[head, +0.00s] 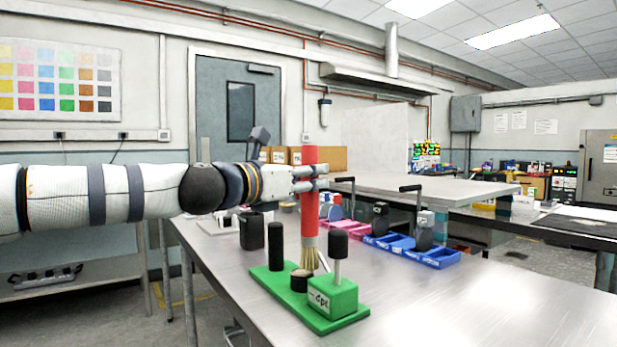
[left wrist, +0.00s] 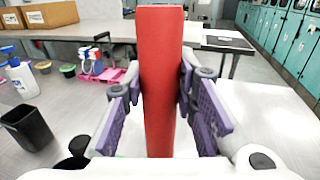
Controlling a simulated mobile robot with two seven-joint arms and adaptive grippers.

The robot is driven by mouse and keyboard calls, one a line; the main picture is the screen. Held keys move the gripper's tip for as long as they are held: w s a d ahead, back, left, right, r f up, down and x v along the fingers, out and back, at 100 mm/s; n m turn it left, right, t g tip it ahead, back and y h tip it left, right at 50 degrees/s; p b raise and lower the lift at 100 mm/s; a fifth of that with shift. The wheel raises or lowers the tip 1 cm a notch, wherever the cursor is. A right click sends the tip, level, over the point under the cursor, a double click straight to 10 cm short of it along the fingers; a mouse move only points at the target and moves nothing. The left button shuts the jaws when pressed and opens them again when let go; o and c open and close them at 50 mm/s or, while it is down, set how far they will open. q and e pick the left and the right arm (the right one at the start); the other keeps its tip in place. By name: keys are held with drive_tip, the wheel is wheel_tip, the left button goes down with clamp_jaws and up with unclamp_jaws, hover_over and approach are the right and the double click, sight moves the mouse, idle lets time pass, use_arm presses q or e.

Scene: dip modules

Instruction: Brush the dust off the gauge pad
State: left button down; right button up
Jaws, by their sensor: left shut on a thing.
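My left gripper (head: 308,179) is shut on the red handle of a brush (head: 309,215) and holds it upright, bristles down. The handle also fills the middle of the left wrist view (left wrist: 161,80), between the purple finger pads. The tan bristles (head: 309,256) end just above and behind a short black round pad with a tan top (head: 299,283); I cannot tell if they touch. The pad stands on a green base plate (head: 308,311), with a tall black cylinder (head: 276,246) and a green block (head: 332,297) bearing a black-knobbed post. My right gripper is not in view.
A black cup (head: 252,231) stands behind the plate; it is also in the left wrist view (left wrist: 25,128). Blue bins (head: 437,257) and pink trays (head: 349,227) lie farther back. The metal table (head: 450,300) is clear to the right.

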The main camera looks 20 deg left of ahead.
use_arm(q)
drive_tip(key=shift+f+b, duration=0.3)
drive_tip(key=shift+f, duration=0.3)
idle(0.6)
drive_tip(key=shift+w+a+r+p, duration=0.15)
drive_tip(key=shift+a+p, duration=0.15)
drive_tip(key=shift+a, duration=0.5)
drive_tip(key=shift+w+a+f+p, duration=0.1)
drive_tip(key=shift+a+p, duration=0.2)
drive_tip(key=shift+a, duration=0.45)
idle(1.4)
